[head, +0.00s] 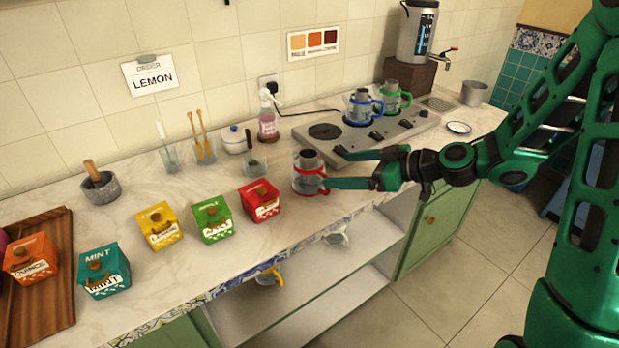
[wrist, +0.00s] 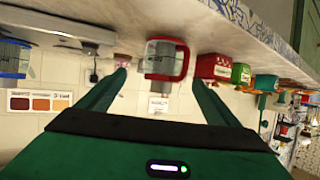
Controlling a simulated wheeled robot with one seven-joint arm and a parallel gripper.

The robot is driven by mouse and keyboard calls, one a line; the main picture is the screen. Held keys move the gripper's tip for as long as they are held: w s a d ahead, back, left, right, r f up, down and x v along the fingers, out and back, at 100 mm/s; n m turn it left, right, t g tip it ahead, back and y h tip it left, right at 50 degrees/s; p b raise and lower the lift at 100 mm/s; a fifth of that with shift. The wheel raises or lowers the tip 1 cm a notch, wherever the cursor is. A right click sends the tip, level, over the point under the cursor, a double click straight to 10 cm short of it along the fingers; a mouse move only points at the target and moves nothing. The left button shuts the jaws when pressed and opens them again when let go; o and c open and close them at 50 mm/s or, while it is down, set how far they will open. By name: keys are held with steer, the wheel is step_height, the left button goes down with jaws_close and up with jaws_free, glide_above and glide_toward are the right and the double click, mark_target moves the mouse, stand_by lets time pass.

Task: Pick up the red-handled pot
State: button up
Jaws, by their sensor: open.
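The red-handled pot (head: 307,176) is a glass pot with a red rim band and a dark top. It stands on the counter in front of the stove. In the wrist view the pot (wrist: 160,60) appears upside down, its red handle on the right, between the two fingers. My gripper (head: 335,168) is open, with one finger beyond the pot and one on its near side, in the head view. In the wrist view my gripper (wrist: 160,80) has both fingers apart from the pot. I cannot tell from the head view whether a finger touches it.
A stove (head: 365,132) holds a blue-handled pot (head: 361,106) and a green-handled pot (head: 392,97) behind. A red box (head: 260,201) stands left of the pot, with green, yellow and teal boxes further left. The counter's front edge is close.

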mark_target(323, 169)
steer(key=x, duration=0.5)
steer(key=shift+w+a, duration=0.15)
steer(key=shift+a, duration=0.2)
steer(key=x, duration=0.4)
steer(key=shift+s+a+f, duration=0.1)
steer(key=shift+s+f, duration=0.05)
steer(key=shift+s, duration=0.25)
steer(key=shift+w+a+f, duration=0.25)
steer(key=shift+w+a, duration=0.1)
steer(key=shift+a, duration=0.15)
steer(key=shift+c, duration=0.3)
steer(key=c, duration=1.3)
steer(key=shift+r, duration=0.2)
